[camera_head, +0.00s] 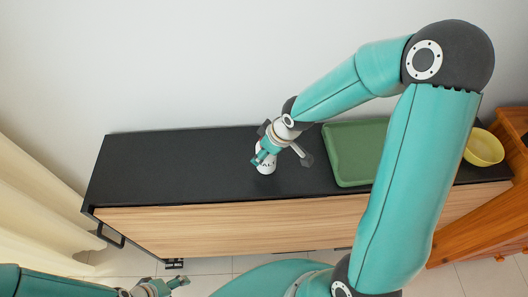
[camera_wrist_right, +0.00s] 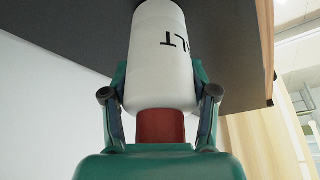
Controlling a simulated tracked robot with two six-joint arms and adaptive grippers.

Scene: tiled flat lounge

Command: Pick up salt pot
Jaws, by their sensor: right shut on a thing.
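The salt pot (camera_head: 267,168) is a white cylinder with black lettering, at the front middle of the black cabinet top in the head view. My right gripper (camera_head: 265,157) is shut on it from above and hides part of it. In the right wrist view the salt pot (camera_wrist_right: 160,62) sits between the two fingers of my right gripper (camera_wrist_right: 160,92), with a red-brown part below its white body. I cannot tell whether its base touches the cabinet top. My left gripper (camera_head: 165,288) is low at the bottom left, away from the cabinet, partly cut off; its opening is unclear.
The black-topped cabinet (camera_head: 190,168) has a pale wood front. A green tray (camera_head: 352,155) lies to the right of the pot, partly behind my right arm. A yellow bowl (camera_head: 484,148) stands further right. The cabinet top left of the pot is clear. A wall rises behind.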

